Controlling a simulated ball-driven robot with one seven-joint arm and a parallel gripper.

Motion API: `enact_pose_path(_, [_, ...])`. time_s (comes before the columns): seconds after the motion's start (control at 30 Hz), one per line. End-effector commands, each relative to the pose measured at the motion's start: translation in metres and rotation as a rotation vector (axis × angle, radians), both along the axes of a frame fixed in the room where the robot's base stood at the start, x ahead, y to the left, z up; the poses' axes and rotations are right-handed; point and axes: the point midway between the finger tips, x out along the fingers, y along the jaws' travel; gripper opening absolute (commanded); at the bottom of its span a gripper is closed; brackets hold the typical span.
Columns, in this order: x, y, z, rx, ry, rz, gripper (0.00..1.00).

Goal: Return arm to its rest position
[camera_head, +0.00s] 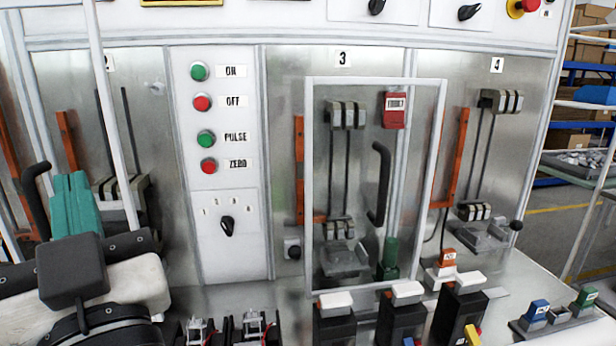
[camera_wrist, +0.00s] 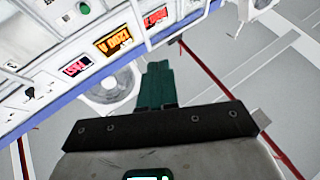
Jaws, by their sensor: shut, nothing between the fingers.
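My gripper (camera_head: 73,192) shows at the left of the head view, with teal fingers pressed together and pointing up. Nothing is between them. It is in front of the left bay of the test panel (camera_head: 265,180), beside a black curved handle. In the wrist view my gripper (camera_wrist: 157,80) is shut and empty, with the panel's upper face and its lit displays (camera_wrist: 113,40) beyond it to the upper left. I cannot tell whether the fingers touch anything.
A white-framed door (camera_head: 311,180) with a black handle (camera_head: 379,185) covers bay 3. Several breakers (camera_head: 396,318) stand on the bench below. A white post (camera_head: 110,110) rises close to my gripper. Shelves (camera_head: 590,100) stand at the right, with open floor before them.

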Motion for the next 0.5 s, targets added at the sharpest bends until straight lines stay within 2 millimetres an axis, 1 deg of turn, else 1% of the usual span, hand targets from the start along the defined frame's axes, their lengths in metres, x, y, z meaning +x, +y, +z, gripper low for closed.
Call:
enact_pose_path(0.17, [0.025,-0.018,-0.032,-0.057,0.069,-0.051,0.00])
enact_pose_path(0.27, [0.041,-0.032,-0.055,-0.098,0.119,-0.087,0.00])
enact_pose_path(0.37, [0.058,-0.050,-0.083,-0.145,0.182,-0.129,0.00])
enact_pose_path(0.47, [0.078,-0.079,-0.122,-0.206,0.270,-0.187,0.00])
enact_pose_path(0.5, [0.086,-0.093,-0.141,-0.236,0.314,-0.213,0.00])
